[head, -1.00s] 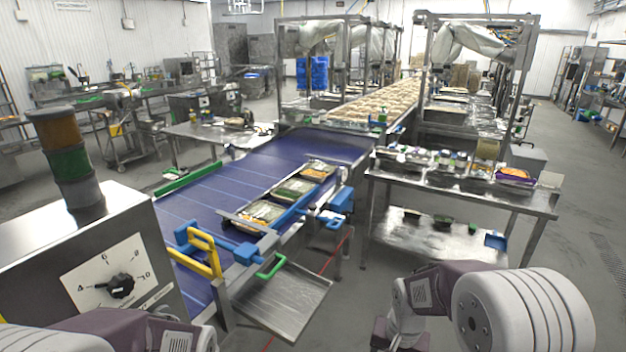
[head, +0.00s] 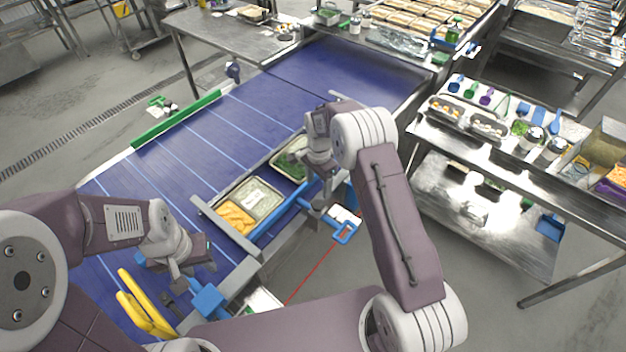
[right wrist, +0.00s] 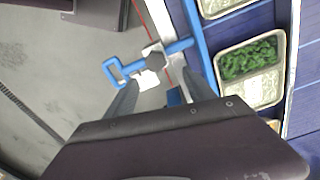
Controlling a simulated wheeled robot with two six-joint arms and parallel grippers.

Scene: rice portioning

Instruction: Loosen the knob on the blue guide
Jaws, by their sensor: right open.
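The blue guide (head: 285,215) runs along the near edge of the blue conveyor belt, beside the food trays. In the right wrist view the guide (right wrist: 193,30) shows from above. Contact cannot be told. My left gripper (head: 185,280) hangs over the belt's near end; its jaws are unclear.
A tray with orange and pale food (head: 237,216) and a tray with green food (head: 290,160) lie on the belt (head: 190,160). A yellow handle (head: 140,305) stands near my left gripper. A steel table (head: 480,165) with food pans and scoops is at right.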

